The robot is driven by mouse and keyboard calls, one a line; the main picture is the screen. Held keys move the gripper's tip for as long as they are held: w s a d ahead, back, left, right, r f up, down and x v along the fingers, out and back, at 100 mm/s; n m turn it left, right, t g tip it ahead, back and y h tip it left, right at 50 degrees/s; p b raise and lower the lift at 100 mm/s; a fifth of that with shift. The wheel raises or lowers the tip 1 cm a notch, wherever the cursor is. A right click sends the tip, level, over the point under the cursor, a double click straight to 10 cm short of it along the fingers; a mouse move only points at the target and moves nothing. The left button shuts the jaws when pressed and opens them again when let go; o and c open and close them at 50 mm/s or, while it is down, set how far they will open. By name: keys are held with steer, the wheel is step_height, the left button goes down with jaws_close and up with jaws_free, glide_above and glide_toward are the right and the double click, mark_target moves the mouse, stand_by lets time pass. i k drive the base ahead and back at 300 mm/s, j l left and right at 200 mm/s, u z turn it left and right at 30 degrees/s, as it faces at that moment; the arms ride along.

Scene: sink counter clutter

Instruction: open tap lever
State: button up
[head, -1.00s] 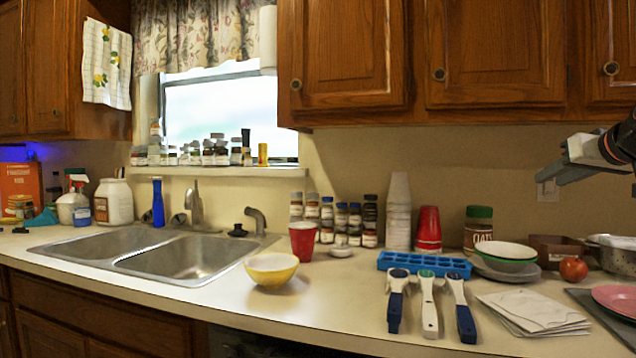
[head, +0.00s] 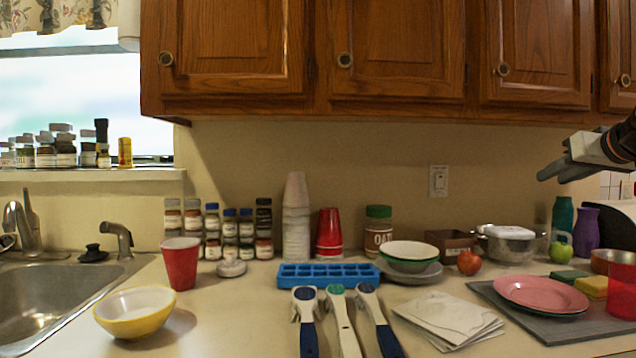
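The tap (head: 30,232) is a silver faucet at the back of the steel sink, at the left edge of the head view. A thin upright part beside its curved spout looks like the lever, but it is small and I cannot tell its exact position. My gripper (head: 545,174) is raised in the air at the far right, above the counter and far from the tap. It is seen from the side and nothing shows between its fingers. I cannot tell how far apart they are.
The sink (head: 45,318) is cut off at left. A side spout (head: 119,238), red cup (head: 180,264) and yellow bowl (head: 135,312) stand right of the tap. A blue tray (head: 328,275), several utensils, bowls and a pink plate (head: 541,294) crowd the counter. Cabinets hang above.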

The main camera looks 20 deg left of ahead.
mark_target(28, 207)
steer(key=j+u, duration=0.15)
steer(key=j, duration=0.6)
steer(key=i+j+u, duration=0.1)
steer(key=j, duration=0.65)
steer(key=j+u, duration=0.4)
steer(key=j, duration=0.3)
steer(key=j+u, duration=0.35)
steer(key=j, duration=0.35)
steer(key=i+j+u, duration=0.15)
steer(key=j+u, duration=0.25)
steer(key=j, duration=0.25)
